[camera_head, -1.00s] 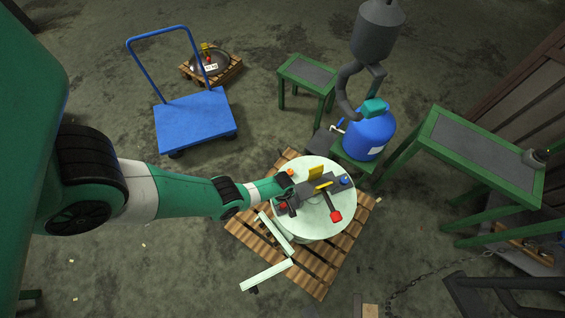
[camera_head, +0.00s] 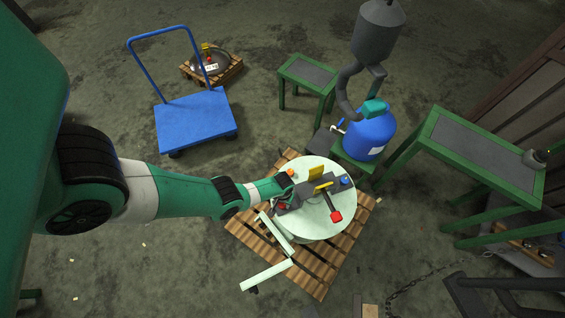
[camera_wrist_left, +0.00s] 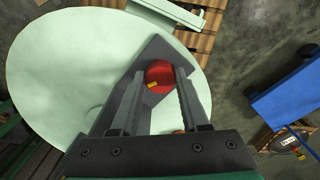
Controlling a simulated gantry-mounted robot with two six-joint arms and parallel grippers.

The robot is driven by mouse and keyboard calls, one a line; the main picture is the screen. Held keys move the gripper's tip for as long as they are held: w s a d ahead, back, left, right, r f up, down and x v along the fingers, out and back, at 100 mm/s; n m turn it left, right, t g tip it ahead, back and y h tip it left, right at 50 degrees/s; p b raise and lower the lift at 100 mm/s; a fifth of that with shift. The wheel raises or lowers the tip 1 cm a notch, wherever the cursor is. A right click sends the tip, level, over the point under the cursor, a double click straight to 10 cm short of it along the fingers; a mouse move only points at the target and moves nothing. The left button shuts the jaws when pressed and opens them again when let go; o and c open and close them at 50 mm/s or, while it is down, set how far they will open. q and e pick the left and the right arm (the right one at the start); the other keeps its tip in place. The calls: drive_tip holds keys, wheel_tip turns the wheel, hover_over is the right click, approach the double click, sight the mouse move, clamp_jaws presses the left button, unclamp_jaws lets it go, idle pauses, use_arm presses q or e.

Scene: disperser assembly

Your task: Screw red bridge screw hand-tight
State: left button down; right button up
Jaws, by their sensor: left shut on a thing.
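The red screw (camera_wrist_left: 159,74) has a round red head and sits on the dark grey bridge (camera_wrist_left: 156,48), between the fingertips of my left gripper (camera_wrist_left: 161,78) in the left wrist view. The gripper is shut on it. In the head view my left gripper (camera_head: 284,197) is over the left part of the round pale green lid (camera_head: 317,228), and only a little of the red screw (camera_head: 281,206) shows. The screw's shaft is hidden. A second red part (camera_head: 336,216) is at the end of a dark bar on the lid. My right gripper is not in view.
A yellow handle (camera_head: 323,187), a yellow block (camera_head: 316,172), a blue knob (camera_head: 345,181) and an orange knob (camera_head: 290,173) are on the lid. A wooden pallet (camera_head: 320,277) lies beneath. A blue drum (camera_head: 373,139) and a blue cart (camera_head: 194,121) stand nearby.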

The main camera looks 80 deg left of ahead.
sight(282, 204)
use_arm(q)
drive_tip(key=m, duration=0.6)
drive_tip(key=shift+m, duration=0.3)
drive_tip(key=m, duration=0.5)
drive_tip(key=shift+m, duration=0.3)
drive_tip(key=shift+c, duration=2)
unclamp_jaws()
wheel_tip(282, 204, up, 12)
drive_tip(key=p, duration=1.1)
drive_tip(key=shift+f+p, duration=0.2)
drive_tip(key=shift+p, duration=0.1)
